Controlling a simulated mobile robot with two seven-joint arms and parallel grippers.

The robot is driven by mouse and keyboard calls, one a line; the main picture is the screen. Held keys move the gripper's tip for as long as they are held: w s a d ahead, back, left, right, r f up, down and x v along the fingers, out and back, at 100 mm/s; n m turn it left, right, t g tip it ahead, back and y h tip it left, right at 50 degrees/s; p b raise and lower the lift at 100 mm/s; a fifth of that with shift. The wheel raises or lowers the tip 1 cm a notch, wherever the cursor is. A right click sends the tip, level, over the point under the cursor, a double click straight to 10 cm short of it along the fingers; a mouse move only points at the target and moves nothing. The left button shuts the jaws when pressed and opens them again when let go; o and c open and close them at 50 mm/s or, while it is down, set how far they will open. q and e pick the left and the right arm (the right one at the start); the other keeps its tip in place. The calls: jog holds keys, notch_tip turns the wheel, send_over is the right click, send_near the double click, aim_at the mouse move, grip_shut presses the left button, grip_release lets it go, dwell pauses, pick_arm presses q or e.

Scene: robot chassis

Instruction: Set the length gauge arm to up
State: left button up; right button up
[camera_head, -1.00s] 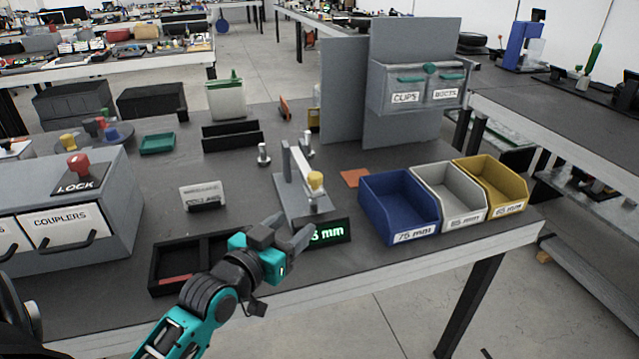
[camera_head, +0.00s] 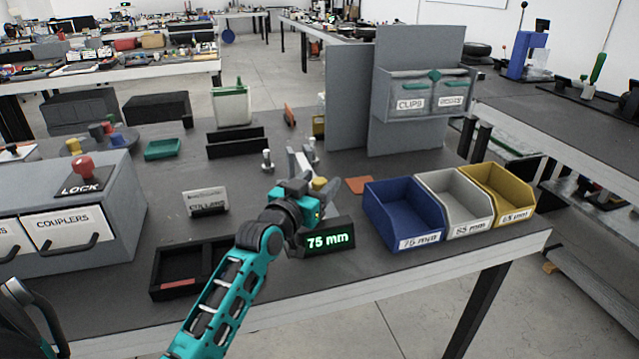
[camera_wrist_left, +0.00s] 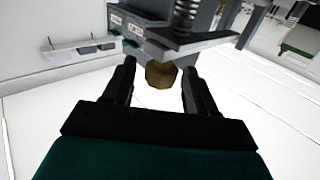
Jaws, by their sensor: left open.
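The length gauge stands mid-table; its display (camera_head: 328,240) reads 75 mm. Its pale arm (camera_head: 301,163) slopes down toward the front and ends in a yellow knob (camera_head: 320,184), so the arm is lowered. My left gripper (camera_head: 313,181) is at the knob and hides much of the gauge. In the left wrist view the knob (camera_wrist_left: 161,75) shows between the tips of my two open fingers (camera_wrist_left: 160,82), with gaps at both sides. I see no grip on it. My right gripper is not in view.
Blue (camera_head: 405,215), grey (camera_head: 457,203) and yellow (camera_head: 500,193) bins stand to the right. A black tray (camera_head: 205,265) lies in front of the gauge at left. A grey cabinet (camera_head: 85,215) with a red LOCK knob is farther left. Grey panels (camera_head: 410,90) rise behind.

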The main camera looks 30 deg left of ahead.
pick_arm(q)
jog(key=shift+w, duration=0.4)
grip_shut()
dwell(0.4)
